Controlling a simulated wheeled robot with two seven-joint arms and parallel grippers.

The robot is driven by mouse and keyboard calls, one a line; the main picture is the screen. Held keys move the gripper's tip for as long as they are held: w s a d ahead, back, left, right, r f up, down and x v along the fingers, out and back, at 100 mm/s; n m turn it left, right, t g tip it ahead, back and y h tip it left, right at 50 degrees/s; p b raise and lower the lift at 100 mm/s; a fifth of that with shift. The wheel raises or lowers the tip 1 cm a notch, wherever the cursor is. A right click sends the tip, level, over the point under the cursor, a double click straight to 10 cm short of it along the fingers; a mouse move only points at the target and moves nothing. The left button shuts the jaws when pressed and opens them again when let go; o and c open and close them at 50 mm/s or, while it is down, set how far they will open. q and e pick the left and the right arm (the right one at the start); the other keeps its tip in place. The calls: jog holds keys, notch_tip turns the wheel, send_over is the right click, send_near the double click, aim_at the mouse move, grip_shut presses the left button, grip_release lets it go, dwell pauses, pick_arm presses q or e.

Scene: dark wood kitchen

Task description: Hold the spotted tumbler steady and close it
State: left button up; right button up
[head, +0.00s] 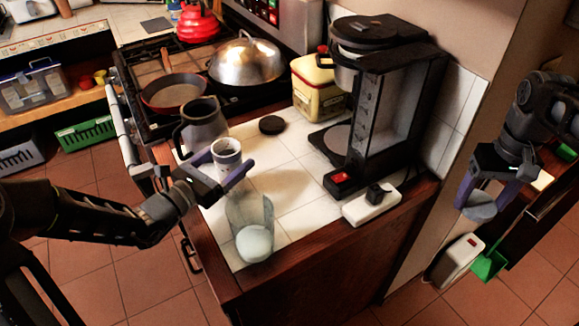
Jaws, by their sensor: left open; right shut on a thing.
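The spotted tumbler (227,150) looks like a pale cup with a dark open mouth, upright on the white tiled counter. My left gripper (222,168) is open, with its purple fingers on either side of the tumbler; I cannot tell whether they touch it. The tumbler's lower part is hidden by the gripper. My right gripper (487,193) is at the far right, off the counter, shut on a grey round lid (481,207), which it holds in the air.
A clear glass (249,212) stands at the counter's front edge. A dark grey jug (203,124) is close behind the tumbler. A black disc (272,125), a yellow canister (318,88), a coffee maker (390,110) and a white power strip (371,206) are also on the counter.

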pick_arm(q)
jog(key=shift+c, duration=0.3)
grip_shut()
dwell(0.8)
